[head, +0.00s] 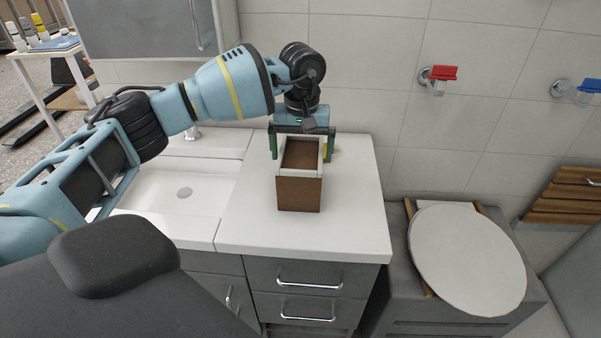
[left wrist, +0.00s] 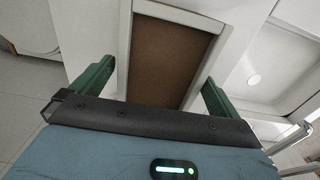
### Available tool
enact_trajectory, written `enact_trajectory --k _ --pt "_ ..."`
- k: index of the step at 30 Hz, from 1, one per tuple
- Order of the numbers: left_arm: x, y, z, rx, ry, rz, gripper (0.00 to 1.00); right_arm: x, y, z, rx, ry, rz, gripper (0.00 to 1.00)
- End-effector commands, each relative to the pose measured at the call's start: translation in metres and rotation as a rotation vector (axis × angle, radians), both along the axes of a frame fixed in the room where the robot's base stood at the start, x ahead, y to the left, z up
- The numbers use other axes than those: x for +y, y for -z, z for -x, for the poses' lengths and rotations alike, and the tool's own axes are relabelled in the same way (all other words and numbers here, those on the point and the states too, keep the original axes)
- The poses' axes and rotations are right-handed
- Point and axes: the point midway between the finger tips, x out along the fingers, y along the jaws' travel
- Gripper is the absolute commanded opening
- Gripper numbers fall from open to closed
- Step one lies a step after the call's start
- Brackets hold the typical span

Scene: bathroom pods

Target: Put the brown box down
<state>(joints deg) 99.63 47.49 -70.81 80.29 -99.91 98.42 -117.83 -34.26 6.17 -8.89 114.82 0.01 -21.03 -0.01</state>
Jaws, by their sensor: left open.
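The brown box (head: 299,194) stands upright on the white countertop (head: 356,222), right of the sink. It has brown outer sides, a pale rim and an open top with a brown inside. My left gripper (head: 302,150) is over the box's far end, pointing down, its green fingers apart on either side of the box. In the left wrist view the box (left wrist: 170,60) lies between the two open fingers (left wrist: 155,88), with a visible gap at each side. My right gripper is not in view.
The sink basin (head: 178,190) lies left of the box. A round white board (head: 466,258) sits on a grey cabinet at the right. Free counter lies in front of and right of the box.

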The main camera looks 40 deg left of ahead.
Motion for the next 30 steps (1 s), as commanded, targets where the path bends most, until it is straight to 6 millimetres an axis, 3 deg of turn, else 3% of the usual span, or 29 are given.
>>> enact_trajectory --k 6,15,24,30 --pt "0.002 0.026 0.001 0.0 -0.001 -0.001 1.0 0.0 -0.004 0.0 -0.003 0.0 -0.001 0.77" --pt "0.001 0.031 0.001 -0.001 0.0 -0.001 1.0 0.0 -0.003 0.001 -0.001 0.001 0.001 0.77" --pt "0.001 0.03 0.0 -0.002 0.0 -0.001 0.62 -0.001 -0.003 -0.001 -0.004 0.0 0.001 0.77" --pt "0.001 0.03 0.0 -0.002 0.0 -0.001 0.61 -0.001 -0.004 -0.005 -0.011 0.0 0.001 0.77"
